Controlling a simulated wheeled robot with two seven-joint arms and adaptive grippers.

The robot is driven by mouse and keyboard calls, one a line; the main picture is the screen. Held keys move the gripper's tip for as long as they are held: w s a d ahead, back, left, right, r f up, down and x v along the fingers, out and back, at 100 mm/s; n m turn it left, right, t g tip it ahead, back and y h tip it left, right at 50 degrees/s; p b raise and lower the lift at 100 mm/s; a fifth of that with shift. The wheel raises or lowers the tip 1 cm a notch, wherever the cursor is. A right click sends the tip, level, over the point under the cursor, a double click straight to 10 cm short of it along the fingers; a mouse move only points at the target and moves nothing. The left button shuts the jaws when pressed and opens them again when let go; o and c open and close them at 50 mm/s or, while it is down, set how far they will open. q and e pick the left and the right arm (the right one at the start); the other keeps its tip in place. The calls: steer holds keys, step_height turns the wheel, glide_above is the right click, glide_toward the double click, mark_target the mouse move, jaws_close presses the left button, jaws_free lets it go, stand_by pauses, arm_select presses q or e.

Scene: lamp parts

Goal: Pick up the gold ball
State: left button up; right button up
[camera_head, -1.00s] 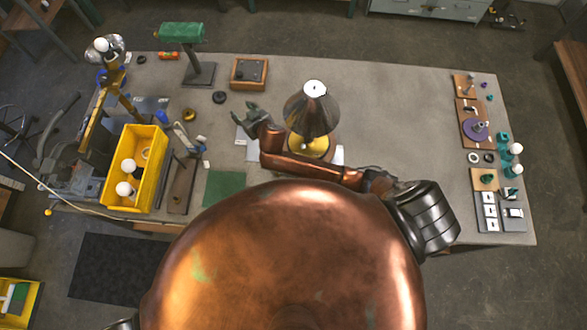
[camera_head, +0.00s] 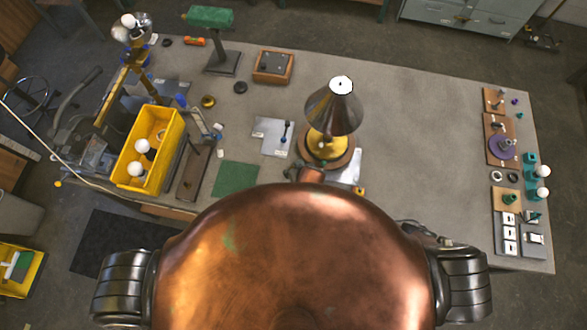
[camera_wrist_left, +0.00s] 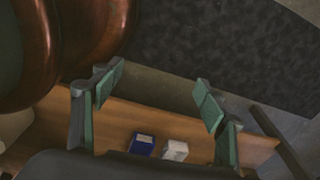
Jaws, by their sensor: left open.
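A small gold round piece (camera_head: 208,101) lies on the workbench (camera_head: 420,110), left of centre; it is too small to tell surely whether it is the gold ball. My left gripper is hidden in the head view. My right gripper is not visible; only a copper arm part (camera_head: 311,174) shows before the lamp.
A lamp with a dark shade (camera_head: 334,110) stands mid-bench. A yellow bin (camera_head: 168,133) with white bulbs, a green lamp (camera_head: 210,18) and a wooden box (camera_head: 289,69) stand left of it. Blue and white boxes (camera_wrist_left: 143,144) (camera_wrist_left: 175,151) lie on a wooden surface below the left gripper.

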steer(key=shift+x, duration=1.1)
steer(key=shift+w+a+f, duration=0.1)
steer(key=shift+w+f, duration=0.05)
steer(key=shift+f, duration=0.2)
steer(key=c, duration=0.6)
arm_select(q)
steer(key=shift+w+r, duration=0.2)
steer(key=shift+w, duration=0.45)
arm_select(e)
steer(key=c, duration=0.4)
steer(key=shift+r, duration=0.1)
